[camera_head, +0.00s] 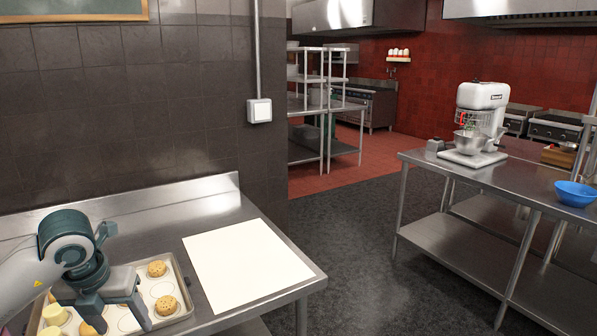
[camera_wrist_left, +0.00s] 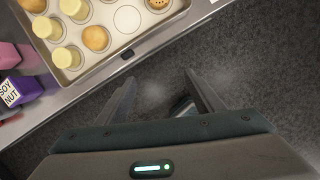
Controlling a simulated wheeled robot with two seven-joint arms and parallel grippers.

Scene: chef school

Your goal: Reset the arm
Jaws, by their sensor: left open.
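My left gripper (camera_head: 121,318) is open and empty, at the lower left of the head view. Its two fingers point downward and stand in front of part of a baking tray (camera_head: 183,290) in the picture. In the left wrist view the open fingers (camera_wrist_left: 162,84) are over the dark floor, off the edge of the steel table (camera_wrist_left: 190,22), with nothing between them. The tray (camera_wrist_left: 128,48) lies on the table there. My right arm and gripper are not in view.
The tray holds several cookies (camera_head: 165,305) and pale yellow pieces (camera_head: 55,314). A white sheet (camera_head: 245,264) lies beside it. Pink and purple boxes (camera_wrist_left: 30,90) stand near the tray. A mixer (camera_head: 482,112) and blue bowl (camera_head: 575,194) stand on another table. Floor between tables is clear.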

